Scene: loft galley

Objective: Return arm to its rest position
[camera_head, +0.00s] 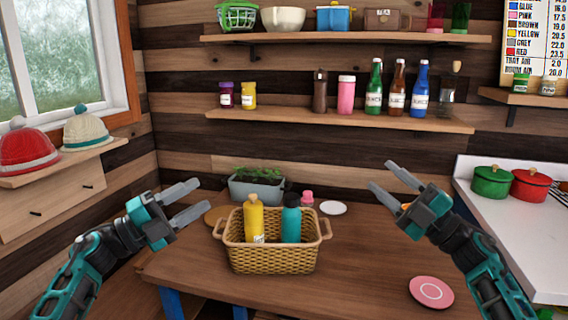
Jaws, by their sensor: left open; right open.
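My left gripper (194,202) is open and empty, raised to the left of the wicker basket. My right gripper (381,177) is open and empty, raised to the right of the basket, above the right part of the table. Both arms come up from the lower corners and touch nothing that I can see. The wicker basket (272,262) stands on the wooden table (365,262). A yellow bottle (254,217) and a teal bottle (291,222) stand upright in it, their lower parts hidden by its wall.
A pink plate (431,292) lies at the table's right front, and a white plate (333,208) behind the basket. A planter (256,187) stands at the back. Shelves with bottles (340,121) line the wall. Red and green pots (492,182) sit on the right counter.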

